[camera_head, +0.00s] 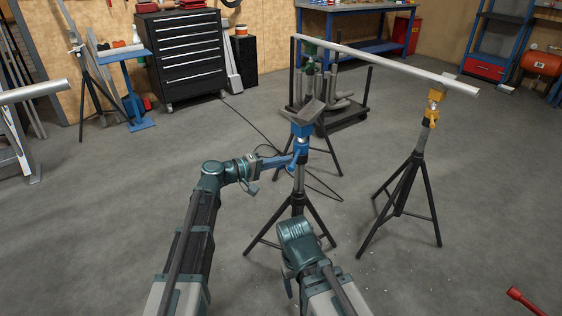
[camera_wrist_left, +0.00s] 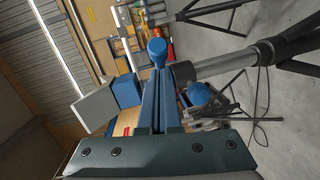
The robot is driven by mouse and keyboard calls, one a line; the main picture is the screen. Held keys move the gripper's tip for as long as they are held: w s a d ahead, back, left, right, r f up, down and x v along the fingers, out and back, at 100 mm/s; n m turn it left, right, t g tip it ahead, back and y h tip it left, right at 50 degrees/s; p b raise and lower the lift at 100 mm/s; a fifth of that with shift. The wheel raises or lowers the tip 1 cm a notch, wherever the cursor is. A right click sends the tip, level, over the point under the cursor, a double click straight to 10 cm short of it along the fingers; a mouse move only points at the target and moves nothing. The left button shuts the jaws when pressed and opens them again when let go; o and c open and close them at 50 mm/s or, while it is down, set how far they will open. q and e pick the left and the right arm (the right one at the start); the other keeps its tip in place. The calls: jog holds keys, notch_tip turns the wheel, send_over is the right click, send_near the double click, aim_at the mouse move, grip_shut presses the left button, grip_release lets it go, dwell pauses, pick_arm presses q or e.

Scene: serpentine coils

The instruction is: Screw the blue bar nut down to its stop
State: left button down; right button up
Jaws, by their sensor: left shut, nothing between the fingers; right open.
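The blue bar nut (camera_head: 301,153) sits on the shaft of the middle tripod stand, below a blue head with a tilted grey plate (camera_head: 303,112). My left gripper (camera_head: 288,161) reaches in from the left at the nut's height, its tips close beside the nut. In the left wrist view its fingers (camera_wrist_left: 159,100) are shut with nothing between them. A blue ball end (camera_wrist_left: 157,47) shows just beyond the tips, and another blue ball (camera_wrist_left: 198,93) shows to their right. Whether the fingers touch the nut's bar is unclear. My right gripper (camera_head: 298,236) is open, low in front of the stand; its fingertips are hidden.
A long pipe (camera_head: 385,63) runs at the back right, with a yellow-headed tripod (camera_head: 433,103) under its right end. Tripod legs spread across the floor. A black tool cabinet (camera_head: 184,58) and a dark cart (camera_head: 340,118) stand behind. Floor to the left of the stand is mostly clear.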

pick_arm(q)
jog(key=shift+s+d+n+t+y, duration=0.45)
jog(key=shift+d+n+t, duration=0.1)
jog(key=shift+d+t, duration=0.1)
jog(key=shift+s+d+n+t+y, duration=0.45)
jog(key=shift+d+n+t, duration=0.1)
jog(key=shift+t, duration=0.1)
jog(key=d+n+t+y, duration=0.3)
jog(key=d+y, duration=0.1)
jog(key=d, duration=0.4)
jog(key=shift+n, duration=0.3)
pick_arm(e)
jog(key=shift+w+d, duration=0.1)
jog(key=shift+d, duration=0.65)
pick_arm(q)
jog(key=shift+w, duration=0.1)
jog(key=p+v, duration=0.1)
jog(key=v, duration=0.6)
jog(key=shift+s+a, duration=0.2)
jog(key=shift+s, duration=0.1)
pick_arm(e)
jog(key=shift+r, duration=0.5)
pick_arm(q)
jog(key=shift+f, duration=0.1)
